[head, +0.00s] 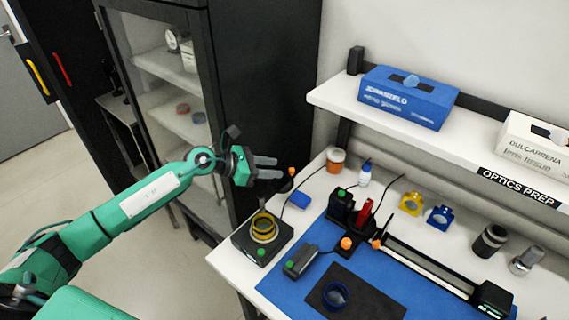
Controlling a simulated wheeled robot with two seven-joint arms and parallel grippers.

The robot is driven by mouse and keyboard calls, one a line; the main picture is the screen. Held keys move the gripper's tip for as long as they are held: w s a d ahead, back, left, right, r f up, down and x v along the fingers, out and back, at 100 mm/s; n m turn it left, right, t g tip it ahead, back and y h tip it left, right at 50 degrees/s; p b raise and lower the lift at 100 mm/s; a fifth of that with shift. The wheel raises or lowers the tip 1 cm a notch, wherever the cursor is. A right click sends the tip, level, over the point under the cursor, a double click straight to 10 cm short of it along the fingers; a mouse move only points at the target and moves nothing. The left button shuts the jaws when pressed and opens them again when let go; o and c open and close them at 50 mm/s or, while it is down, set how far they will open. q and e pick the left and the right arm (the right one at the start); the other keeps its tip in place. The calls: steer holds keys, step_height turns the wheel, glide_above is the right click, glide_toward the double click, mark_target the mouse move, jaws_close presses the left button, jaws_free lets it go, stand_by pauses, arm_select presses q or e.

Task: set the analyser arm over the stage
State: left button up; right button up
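A black box with a brass-yellow ring (264,227) on top, which looks like the stage, stands at the bench's left corner. A dark arm with a round black head (284,184) and an orange knob (291,171) sticks out behind it, away from the ring; it looks like the analyser arm. My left gripper (267,167) is just left of the orange knob, its grey fingers pointing right. The fingers are apart with nothing seen between them. Whether they touch the knob is hard to tell. My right gripper is not in view.
A grey block with a green button (300,261), a second orange knob (346,243) and a long black rail (427,266) stand on the blue mat (268,288). A white shelf (455,145) overhangs the bench; a dark cabinet (262,80) stands left.

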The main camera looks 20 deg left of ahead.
mark_target(290, 169)
arm_select(q)
steer(key=shift+p+x, duration=0.65)
steer(key=shift+x, duration=1.6)
jaws_close()
